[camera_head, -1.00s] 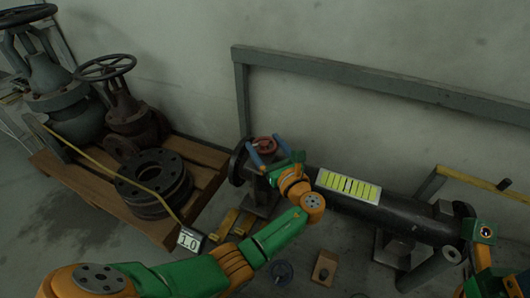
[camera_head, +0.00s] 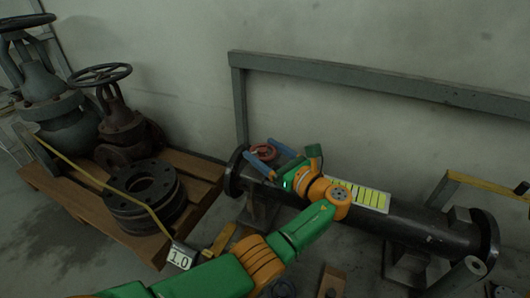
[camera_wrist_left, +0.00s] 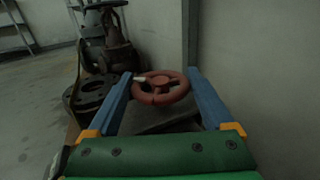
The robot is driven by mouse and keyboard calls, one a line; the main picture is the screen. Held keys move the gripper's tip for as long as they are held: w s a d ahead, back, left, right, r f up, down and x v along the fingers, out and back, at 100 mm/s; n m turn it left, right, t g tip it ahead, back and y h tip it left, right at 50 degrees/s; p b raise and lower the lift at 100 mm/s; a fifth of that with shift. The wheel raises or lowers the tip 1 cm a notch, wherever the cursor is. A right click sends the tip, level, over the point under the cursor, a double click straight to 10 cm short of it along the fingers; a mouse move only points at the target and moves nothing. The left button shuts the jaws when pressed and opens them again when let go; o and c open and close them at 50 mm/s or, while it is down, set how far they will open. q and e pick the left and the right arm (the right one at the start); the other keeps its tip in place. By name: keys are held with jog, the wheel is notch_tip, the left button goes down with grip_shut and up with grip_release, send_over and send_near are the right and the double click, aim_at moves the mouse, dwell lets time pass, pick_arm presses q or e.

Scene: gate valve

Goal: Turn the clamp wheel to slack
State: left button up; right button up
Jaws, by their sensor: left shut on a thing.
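The clamp wheel (camera_head: 263,152) is a small red-brown handwheel at the left end of the dark pipe (camera_head: 400,222). In the left wrist view, the wheel (camera_wrist_left: 160,88) lies between my blue fingertips, with a pale mark on its left rim. My left gripper (camera_head: 260,148) reaches in from the right side of the wheel, its fingers along both sides of the rim. In the left wrist view, my left gripper (camera_wrist_left: 158,76) is shut on the wheel, with the fingers held apart by its width. The wheel's underside is hidden. My right gripper is out of view.
A wooden pallet (camera_head: 85,212) at left bears large valves (camera_head: 122,118) and stacked black flanges (camera_head: 147,195). A grey rail (camera_head: 380,85) runs along the wall behind the pipe.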

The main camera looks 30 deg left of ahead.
aim_at(272, 157)
pick_arm(q)
jog(key=o, duration=1.1)
jog(key=shift+a, duration=0.1)
jog(key=shift+v, duration=3.5)
